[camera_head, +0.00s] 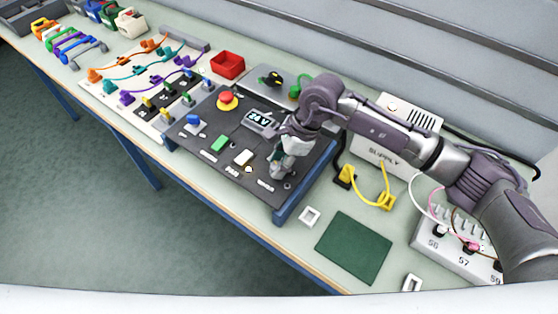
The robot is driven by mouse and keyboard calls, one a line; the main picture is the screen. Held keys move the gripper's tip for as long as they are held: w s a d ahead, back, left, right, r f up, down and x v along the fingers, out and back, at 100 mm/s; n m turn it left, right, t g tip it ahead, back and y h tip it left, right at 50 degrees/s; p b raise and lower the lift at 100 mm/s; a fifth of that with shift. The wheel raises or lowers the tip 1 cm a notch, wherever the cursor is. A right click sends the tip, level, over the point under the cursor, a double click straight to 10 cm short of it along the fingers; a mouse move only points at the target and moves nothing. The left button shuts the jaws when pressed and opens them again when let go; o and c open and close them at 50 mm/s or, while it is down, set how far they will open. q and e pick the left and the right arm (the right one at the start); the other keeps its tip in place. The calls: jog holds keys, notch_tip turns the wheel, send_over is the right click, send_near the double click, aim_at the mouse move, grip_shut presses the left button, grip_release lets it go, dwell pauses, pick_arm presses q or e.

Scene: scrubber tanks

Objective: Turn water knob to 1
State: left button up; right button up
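My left gripper is not in view.
A red bin (228,65) stands behind the panel. The white supply box (385,145) and yellow cable (378,200) lie right of it, near my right arm. A dark green mat (354,249) lies at the front right. Colored cables fill the board at left.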

jog(key=c, duration=0.3)
jog(key=shift+f+m+t+b, duration=0.1)
jog(key=shift+m+t+b, duration=0.3)
jog(key=shift+m+b, duration=0.45)
jog(key=m+t+b, duration=0.1)
jog(key=m+b, duration=0.1)
jog(key=m, duration=0.1)
jog(key=shift+s+b, duration=0.1)
jog(key=shift+b, duration=0.25)
jog(key=shift+m+t+h+b, duration=0.3)
jog(key=shift+m+t+b, duration=0.4)
jog(key=shift+m+b, duration=0.75)
jog(key=shift+r, duration=0.2)
jog(key=o, duration=1.2)
jog(key=shift+c, duration=0.2)
